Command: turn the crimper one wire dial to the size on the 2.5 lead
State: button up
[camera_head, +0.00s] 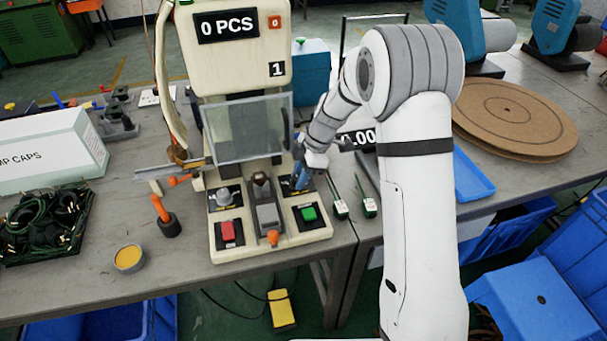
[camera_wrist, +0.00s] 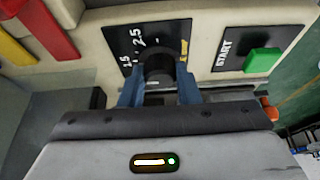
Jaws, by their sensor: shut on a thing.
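The crimper (camera_head: 245,60) stands on the bench with a "0 PCS" display. My gripper (camera_head: 301,178) is at the dial on the right of its front panel and largely hides that dial in the head view. In the wrist view, my gripper's blue fingers (camera_wrist: 159,92) are shut on the black dial knob (camera_wrist: 160,66). The dial plate (camera_wrist: 138,32) shows white figures that look like 1.5 and 2.5, and a yellow mark to the right. The knob's pointer setting cannot be read surely.
A green START button (camera_wrist: 263,62) sits close right of the dial; a red button (camera_head: 228,231) and a grey knob (camera_head: 224,197) are on the panel's left. A clear guard (camera_head: 248,128) hangs above. A blue tray (camera_head: 470,178) lies to the right.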

jog(key=shift+w+d, duration=0.15)
jog(key=shift+d, duration=0.15)
jog(key=shift+c, duration=0.3)
jog(key=shift+a, duration=0.25)
jog(key=shift+a+f+m+t+b, duration=0.1)
jog(key=shift+m+t+b, duration=0.45)
jog(key=shift+b, duration=0.7)
jog(key=m+b, duration=0.2)
jog(key=m+t+b, duration=0.1)
jog(key=m+b, duration=0.1)
jog(key=shift+m+t+b, duration=0.25)
jog(key=shift+b, duration=0.15)
jog(key=m, duration=0.1)
jog(key=m+b, duration=0.1)
jog(key=shift+s+a+r+m+t, duration=0.1)
jog(key=shift+s+r+m+t, duration=0.1)
jog(key=shift+r+m+t, duration=0.15)
jog(key=shift+m+t+h+b, duration=0.45)
jog(key=shift+m+t, duration=0.2)
jog(key=shift+m, duration=1)
